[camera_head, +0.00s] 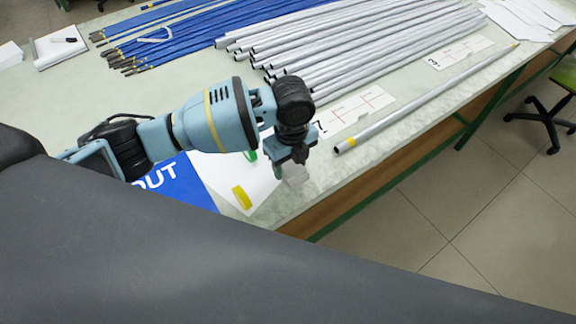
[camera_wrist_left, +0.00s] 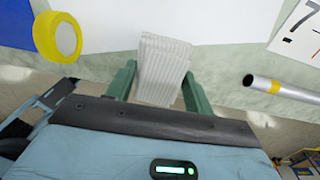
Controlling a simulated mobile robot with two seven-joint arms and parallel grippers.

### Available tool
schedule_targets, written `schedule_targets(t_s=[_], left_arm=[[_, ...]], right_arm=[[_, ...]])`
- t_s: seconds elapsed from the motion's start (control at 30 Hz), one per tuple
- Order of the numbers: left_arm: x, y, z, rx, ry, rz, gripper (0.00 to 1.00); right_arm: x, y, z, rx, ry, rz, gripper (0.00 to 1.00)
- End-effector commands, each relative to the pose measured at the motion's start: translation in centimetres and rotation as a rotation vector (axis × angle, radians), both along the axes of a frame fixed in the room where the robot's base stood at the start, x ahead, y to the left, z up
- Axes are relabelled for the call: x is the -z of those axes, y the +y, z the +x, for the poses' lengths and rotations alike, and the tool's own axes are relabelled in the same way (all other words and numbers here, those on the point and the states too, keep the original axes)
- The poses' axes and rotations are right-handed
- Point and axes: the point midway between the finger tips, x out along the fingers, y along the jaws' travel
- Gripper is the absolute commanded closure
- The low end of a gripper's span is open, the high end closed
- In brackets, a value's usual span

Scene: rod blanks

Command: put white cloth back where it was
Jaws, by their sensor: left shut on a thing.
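The white cloth (camera_wrist_left: 163,68) is a folded, ribbed piece between the two green fingers of my left gripper (camera_wrist_left: 158,88) in the left wrist view. The gripper is shut on it. In the head view my left gripper (camera_head: 292,158) points down near the table's front edge, and a pale bit of the cloth (camera_head: 296,176) shows at its fingertips. Whether the cloth touches the table cannot be told. My right gripper is not in view.
A yellow tape roll (camera_wrist_left: 57,37) lies on a white sheet left of the cloth; it also shows in the head view (camera_head: 242,197). A single grey rod with yellow bands (camera_head: 425,98) lies to the right. Grey rods (camera_head: 350,50) and blue rods (camera_head: 180,40) lie behind.

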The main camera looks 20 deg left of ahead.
Motion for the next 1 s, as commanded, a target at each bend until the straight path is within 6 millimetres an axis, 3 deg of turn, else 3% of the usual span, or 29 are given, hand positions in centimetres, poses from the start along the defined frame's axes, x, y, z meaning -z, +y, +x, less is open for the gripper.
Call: schedule_targets(t_s=[0.3, 0.57, 0.97, 1.0], left_arm=[[0.1, 1.0, 1.2, -0.004, -0.001, 0.000, 0.69], [3.6, 0.9, 1.0, -0.001, -0.001, 0.001, 0.69], [4.0, 0.9, 1.0, 0.000, -0.001, -0.001, 0.69], [3.9, 0.9, 1.1, 0.000, -0.001, 0.000, 0.44]], right_arm=[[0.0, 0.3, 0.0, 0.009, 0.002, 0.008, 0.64], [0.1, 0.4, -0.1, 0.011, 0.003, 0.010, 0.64], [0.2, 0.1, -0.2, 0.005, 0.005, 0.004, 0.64], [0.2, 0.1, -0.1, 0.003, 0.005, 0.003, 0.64]])
